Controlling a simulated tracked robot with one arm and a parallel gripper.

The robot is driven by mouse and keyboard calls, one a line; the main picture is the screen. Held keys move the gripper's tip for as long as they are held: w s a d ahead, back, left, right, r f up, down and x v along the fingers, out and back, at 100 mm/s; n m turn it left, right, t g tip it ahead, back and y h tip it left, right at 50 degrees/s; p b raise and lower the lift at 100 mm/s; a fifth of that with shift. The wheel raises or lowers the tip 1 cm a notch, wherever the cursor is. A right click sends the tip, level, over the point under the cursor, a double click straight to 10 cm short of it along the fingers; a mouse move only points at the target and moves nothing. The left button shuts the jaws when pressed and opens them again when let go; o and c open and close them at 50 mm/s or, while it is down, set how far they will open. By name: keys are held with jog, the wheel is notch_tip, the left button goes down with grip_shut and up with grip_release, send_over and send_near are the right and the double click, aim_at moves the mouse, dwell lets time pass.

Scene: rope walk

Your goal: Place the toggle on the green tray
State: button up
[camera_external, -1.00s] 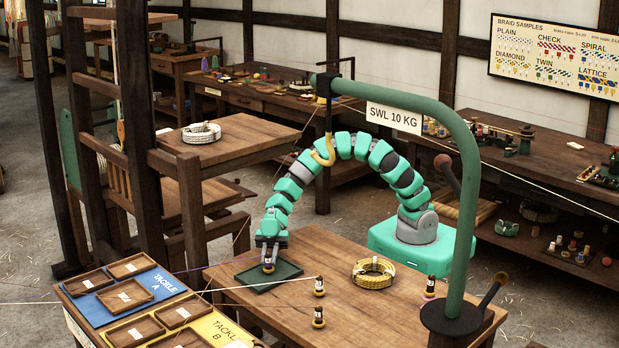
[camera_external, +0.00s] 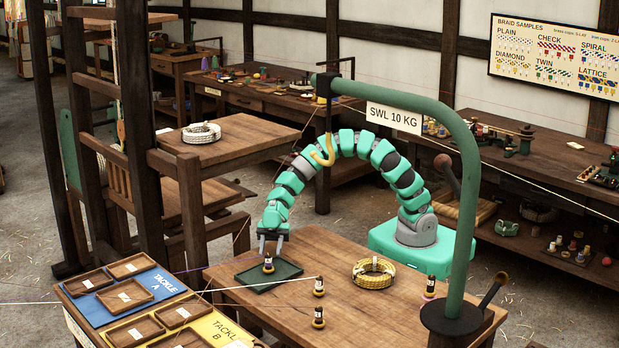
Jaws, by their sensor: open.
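The green tray (camera_external: 288,270) lies flat at the left end of the wooden table. A small dark toggle with a yellowish base (camera_external: 268,264) stands upright on the tray, near its far left part. My gripper (camera_external: 271,251) is open just above the toggle, its fingers pointing down and apart from it as far as I can see. Similar small pieces stand on the table to the right of the tray: one (camera_external: 319,286), another nearer the front (camera_external: 319,318), and one with a pink base (camera_external: 430,288).
A coil of yellow rope (camera_external: 373,273) lies on the table right of the tray. A green crane post (camera_external: 465,200) with a hanging hook (camera_external: 325,150) stands at the front right. Thin cords cross the table's left side. Tackle trays (camera_external: 130,290) sit at the lower left.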

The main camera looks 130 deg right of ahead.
jog(key=shift+b+v, duration=0.5)
jog(key=shift+v, duration=1.6)
jog(key=a+r+m+h, duration=0.2)
jog(key=a+r, duration=0.4)
jog(key=r, duration=0.6)
jog(key=a+r+m+h, duration=0.1)
jog(key=a+r+h, duration=0.35)
jog(key=r, duration=0.85)
jog(key=s+a+r+m+t, duration=0.1)
jog(key=s+a+r, duration=0.2)
jog(key=r, duration=0.5)
jog(key=s+a+r+m+t+h, duration=0.1)
jog(key=s+a+r, duration=0.3)
jog(key=r, duration=0.4)
jog(key=s+a+r+m+t+h, duration=0.1)
jog(key=s+a+r+m+t, duration=0.2)
jog(key=s+r, duration=0.2)
notch_tip(320, 180, up, 3)
jog(key=shift+f, duration=0.1)
jog(key=shift+s+a, duration=0.1)
jog(key=shift+a, duration=0.05)
